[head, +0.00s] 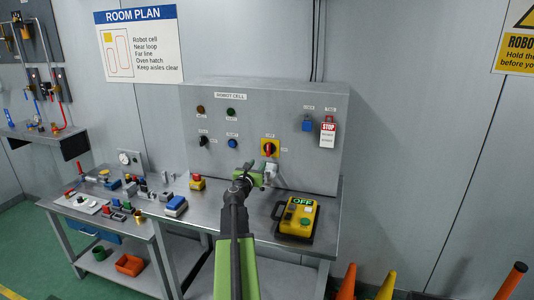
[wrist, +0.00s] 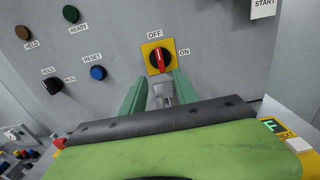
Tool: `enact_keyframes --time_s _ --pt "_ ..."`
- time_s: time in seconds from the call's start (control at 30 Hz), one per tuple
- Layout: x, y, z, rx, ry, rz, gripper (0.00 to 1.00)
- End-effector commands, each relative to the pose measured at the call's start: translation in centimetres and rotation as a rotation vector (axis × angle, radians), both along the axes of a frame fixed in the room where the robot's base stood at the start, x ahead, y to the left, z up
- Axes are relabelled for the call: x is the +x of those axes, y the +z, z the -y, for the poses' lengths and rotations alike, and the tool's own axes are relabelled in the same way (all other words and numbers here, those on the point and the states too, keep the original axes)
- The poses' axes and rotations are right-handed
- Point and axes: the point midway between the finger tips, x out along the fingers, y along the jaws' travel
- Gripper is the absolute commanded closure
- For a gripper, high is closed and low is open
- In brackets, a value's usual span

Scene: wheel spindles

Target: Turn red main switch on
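The red main switch (head: 269,148) is a rotary knob on a yellow plate, low on the right part of the grey ROBOT CELL panel. In the wrist view the red knob (wrist: 160,60) stands about upright, with its white mark toward the OFF label above; ON is at the right. My gripper (head: 260,174) is just below the switch in the head view. In the wrist view its two green fingers (wrist: 163,80) are apart, with their tips beside and below the yellow plate's lower edge. Nothing is held between them. Whether the tips touch the plate cannot be told.
A blue padlock (head: 307,125) and a STOP tag (head: 328,132) hang right of the switch. A blue RESET button (wrist: 97,73) and a black selector (wrist: 53,85) are to its left. A yellow case (head: 299,218) lies on the bench, right of my arm.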

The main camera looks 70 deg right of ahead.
Motion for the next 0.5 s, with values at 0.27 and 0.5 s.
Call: enact_keyframes --time_s 0.27,0.5 --pt "0.5 0.0 7.7 0.001 -0.003 0.002 0.64" --pt "0.8 0.0 12.7 0.001 -0.003 0.003 0.64"
